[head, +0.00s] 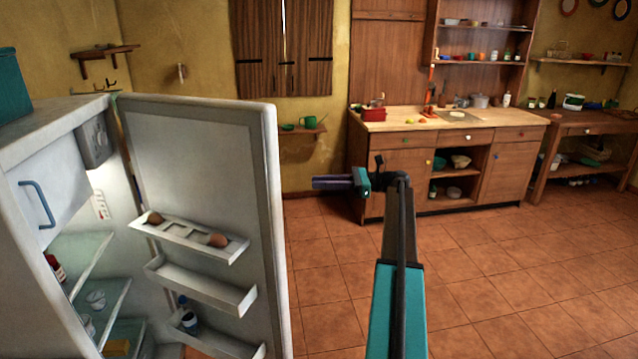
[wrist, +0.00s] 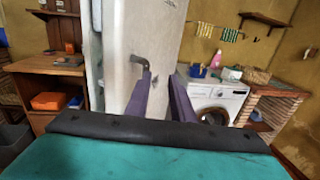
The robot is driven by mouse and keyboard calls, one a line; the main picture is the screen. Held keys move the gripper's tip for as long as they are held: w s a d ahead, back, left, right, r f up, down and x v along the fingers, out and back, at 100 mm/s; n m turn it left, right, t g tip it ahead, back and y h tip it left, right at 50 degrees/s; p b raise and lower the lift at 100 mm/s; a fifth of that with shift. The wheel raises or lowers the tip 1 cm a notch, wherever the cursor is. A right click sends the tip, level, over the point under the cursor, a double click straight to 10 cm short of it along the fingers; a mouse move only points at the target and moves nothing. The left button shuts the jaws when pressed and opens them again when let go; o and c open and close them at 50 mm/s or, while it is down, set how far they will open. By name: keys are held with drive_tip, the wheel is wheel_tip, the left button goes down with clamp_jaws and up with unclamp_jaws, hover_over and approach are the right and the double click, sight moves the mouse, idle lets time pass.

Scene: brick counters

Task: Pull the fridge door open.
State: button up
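The fridge door (head: 200,120) stands wide open at the left of the head view, and its inner side with shelves faces the camera. The fridge body (head: 50,160) is at the far left with its inside exposed. My gripper (head: 318,183) is to the right of the door's free edge. In the wrist view my gripper (wrist: 162,74) shows two purple fingers spread apart with nothing between them. The door's outer face (wrist: 165,40) is in front of it. A dark handle (wrist: 138,61) shows by the left fingertip, partly hidden; I cannot tell whether they touch.
The door shelves hold brown eggs (head: 218,240) and a bottle (head: 189,318). A wooden counter (head: 400,121) with cupboards stands against the back wall. The tiled floor (head: 500,270) is clear to the right. A washing machine (wrist: 222,100) shows in the wrist view.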

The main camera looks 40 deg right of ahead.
drive_tip(key=shift+s+d+p, duration=0.15)
drive_tip(key=shift+d+p, duration=0.3)
drive_tip(key=shift+d, duration=0.75)
drive_tip(key=shift+s+d+p, duration=0.1)
drive_tip(key=shift+d+p, duration=0.3)
drive_tip(key=shift+d, duration=0.75)
drive_tip(key=shift+r+p, duration=0.1)
drive_tip(key=shift+p, duration=0.3)
drive_tip(key=shift+c, duration=0.2)
